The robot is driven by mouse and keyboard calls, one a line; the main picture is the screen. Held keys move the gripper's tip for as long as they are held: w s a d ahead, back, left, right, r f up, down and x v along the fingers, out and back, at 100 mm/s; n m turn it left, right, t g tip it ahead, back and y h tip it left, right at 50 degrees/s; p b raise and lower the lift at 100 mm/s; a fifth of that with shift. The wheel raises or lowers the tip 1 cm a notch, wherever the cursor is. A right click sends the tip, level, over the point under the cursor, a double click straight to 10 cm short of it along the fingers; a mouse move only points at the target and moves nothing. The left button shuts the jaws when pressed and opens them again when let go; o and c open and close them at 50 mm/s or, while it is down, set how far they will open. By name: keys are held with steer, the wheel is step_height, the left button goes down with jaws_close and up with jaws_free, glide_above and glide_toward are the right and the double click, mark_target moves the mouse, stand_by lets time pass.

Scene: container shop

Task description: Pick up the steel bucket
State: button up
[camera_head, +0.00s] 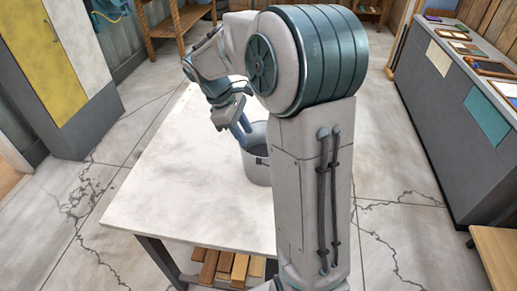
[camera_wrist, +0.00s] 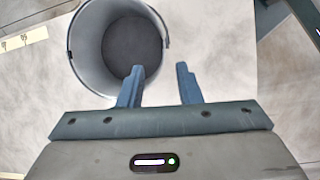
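The steel bucket (camera_head: 256,168) stands upright on the pale table, partly hidden behind my arm. In the wrist view the bucket (camera_wrist: 86,50) is seen from above, empty, with its dark grey floor and thin handle along the rim. My gripper (camera_head: 242,132) points down at the bucket's left rim. In the wrist view my gripper (camera_wrist: 158,78) is open, one fingertip over the bucket's inside and the other outside its rim. Nothing is held. Whether a finger touches the wall cannot be told.
The pale tabletop (camera_head: 180,180) is clear to the left of the bucket. Wooden slats (camera_head: 225,265) lie below its front edge. A grey counter (camera_head: 440,120) with framed items is at the right. A yellow and white cabinet (camera_head: 60,75) stands at the left, a wooden shelf (camera_head: 180,25) behind.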

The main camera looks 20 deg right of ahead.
mark_target(263, 163)
steer(key=x, duration=0.8)
steer(key=shift+w, duration=0.1)
steer(key=shift+p+x, duration=0.4)
steer(key=shift+x, duration=2.45)
steer(key=shift+a, duration=0.1)
jaws_close()
